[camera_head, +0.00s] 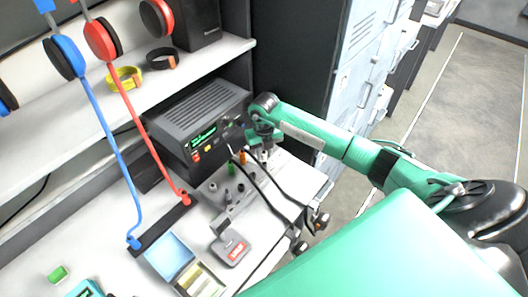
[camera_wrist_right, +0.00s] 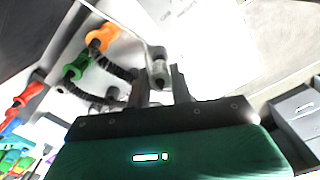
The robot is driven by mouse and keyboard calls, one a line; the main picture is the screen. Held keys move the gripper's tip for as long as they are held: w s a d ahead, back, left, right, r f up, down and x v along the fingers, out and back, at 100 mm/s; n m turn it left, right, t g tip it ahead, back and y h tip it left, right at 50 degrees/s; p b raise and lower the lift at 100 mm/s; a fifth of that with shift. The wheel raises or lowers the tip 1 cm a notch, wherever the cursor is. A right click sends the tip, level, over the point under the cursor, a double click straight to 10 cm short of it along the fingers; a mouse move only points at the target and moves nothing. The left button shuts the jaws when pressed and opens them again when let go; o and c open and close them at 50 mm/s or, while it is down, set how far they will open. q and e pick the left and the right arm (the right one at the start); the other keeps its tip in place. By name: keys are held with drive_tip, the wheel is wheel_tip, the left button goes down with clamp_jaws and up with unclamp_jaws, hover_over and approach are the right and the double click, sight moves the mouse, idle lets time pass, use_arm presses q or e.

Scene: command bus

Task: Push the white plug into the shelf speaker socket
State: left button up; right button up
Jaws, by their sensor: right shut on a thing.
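My right gripper (camera_head: 263,152) is over the right end of a grey plug stand (camera_head: 213,186) on the desk. In the right wrist view, its dark fingers (camera_wrist_right: 160,88) are shut on a small pale grey-white piece (camera_wrist_right: 158,70), which looks like the white plug. How far the plug is from the stand is hard to tell. A black speaker (camera_head: 197,22) stands on the upper shelf; I see no socket on it. An orange plug (camera_wrist_right: 103,38) and a green plug (camera_wrist_right: 77,68) with coiled black cables sit left of the fingers. My left gripper is not in view.
A black radio unit (camera_head: 200,118) with a green display stands behind the stand. Black cables (camera_head: 270,200) loop over the desk's front edge. Headsets hang at the left, their blue and red cords crossing to the desk. A grey box (camera_head: 230,247) lies in front.

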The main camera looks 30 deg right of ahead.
drive_tip(key=shift+f+b, duration=0.15)
drive_tip(key=shift+b, duration=0.15)
idle(0.7)
drive_tip(key=shift+f+b, duration=1.05)
drive_tip(key=shift+f, duration=0.1)
idle(1.0)
idle(0.4)
drive_tip(key=o, duration=0.9)
drive_tip(key=shift+r, duration=0.15)
drive_tip(key=shift+r+p, duration=2.45)
drive_tip(key=shift+r, duration=1.5)
drive_tip(key=shift+s+f, duration=0.1)
drive_tip(key=shift+f, duration=0.05)
